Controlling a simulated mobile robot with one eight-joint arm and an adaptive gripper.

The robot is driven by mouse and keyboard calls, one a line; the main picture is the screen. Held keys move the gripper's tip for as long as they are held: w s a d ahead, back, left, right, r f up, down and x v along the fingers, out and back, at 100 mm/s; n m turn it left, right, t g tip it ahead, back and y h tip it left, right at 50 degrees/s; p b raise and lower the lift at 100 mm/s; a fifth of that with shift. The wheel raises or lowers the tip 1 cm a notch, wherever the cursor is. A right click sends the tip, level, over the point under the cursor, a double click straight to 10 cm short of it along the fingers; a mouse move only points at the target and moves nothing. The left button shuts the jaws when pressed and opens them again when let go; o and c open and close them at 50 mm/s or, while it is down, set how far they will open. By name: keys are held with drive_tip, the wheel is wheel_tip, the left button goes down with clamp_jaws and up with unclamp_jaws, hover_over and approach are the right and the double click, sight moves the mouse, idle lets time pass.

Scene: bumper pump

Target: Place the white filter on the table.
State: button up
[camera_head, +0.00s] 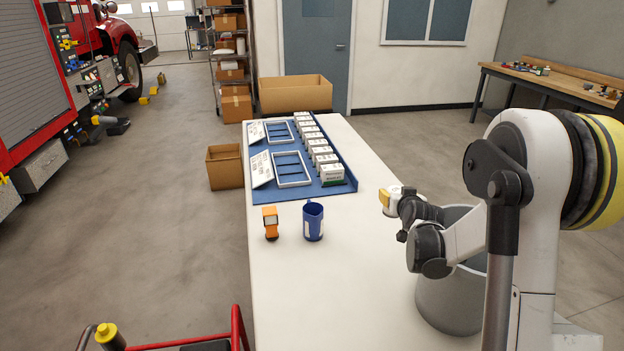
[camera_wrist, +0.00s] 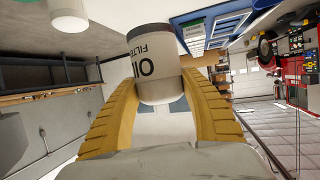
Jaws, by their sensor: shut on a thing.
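The white filter (camera_wrist: 156,52) is a cylinder with a dark band and the black print "OIL FILTER". It sits between the two yellow fingers of my gripper (camera_wrist: 160,100), which are shut on it. In the head view the white filter (camera_head: 395,191) shows small beside a yellow finger of my gripper (camera_head: 386,200), partly hidden by the arm. It appears above the right edge of the white table (camera_head: 350,290); the exact height cannot be told.
A blue tray (camera_head: 345,180) with white boxes and frames lies at the table's far end. An orange device (camera_head: 270,222) and a blue container (camera_head: 313,222) stand in front of it. A grey bin (camera_head: 450,300) is at the right edge. The near table is clear.

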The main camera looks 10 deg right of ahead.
drive_tip(key=shift+w+d+f+b, duration=0.3)
drive_tip(key=shift+w+d+f, duration=0.25)
drive_tip(key=shift+d+f, duration=0.15)
wheel_tip(320, 180, down, 17)
drive_tip(key=b, duration=0.6)
drive_tip(key=shift+a+f+b, duration=0.1)
drive_tip(key=shift+b, duration=0.3)
drive_tip(key=o, duration=1.4)
